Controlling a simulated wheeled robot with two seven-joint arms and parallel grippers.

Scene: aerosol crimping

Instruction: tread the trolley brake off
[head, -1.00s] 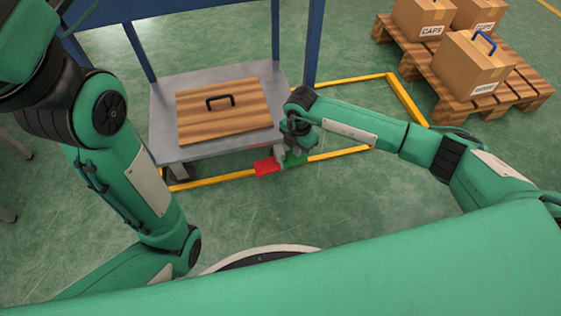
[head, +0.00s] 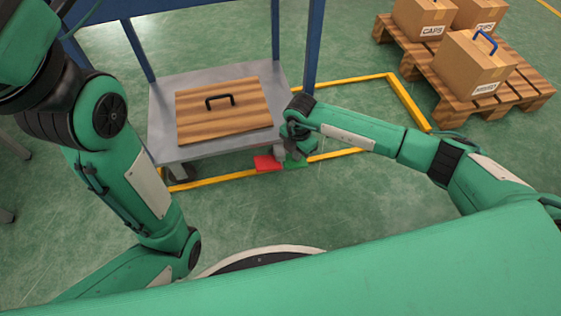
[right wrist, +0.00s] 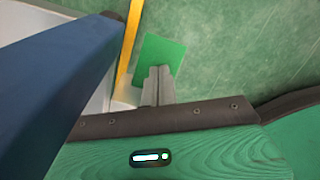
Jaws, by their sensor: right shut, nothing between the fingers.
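The trolley (head: 160,115) is a grey low platform with blue posts. At its near edge, low down, sit a red pedal (head: 267,163) and, just right of it, a green pedal (head: 296,163). My right gripper (head: 293,154) is shut and empty, pointing down at the green pedal and partly covering it in the head view. In the right wrist view the shut fingertips (right wrist: 160,72) overlap the near part of the green pedal (right wrist: 163,52); I cannot tell whether they touch it. My left arm is at the left; its gripper is out of view.
A wooden board (head: 222,120) with a black handle lies on the trolley. A yellow floor outline (head: 212,180) runs around it. A blue post (head: 314,45) stands close to my right wrist. Cartons (head: 472,68) on a pallet (head: 515,95) are at the back right. The near floor is clear.

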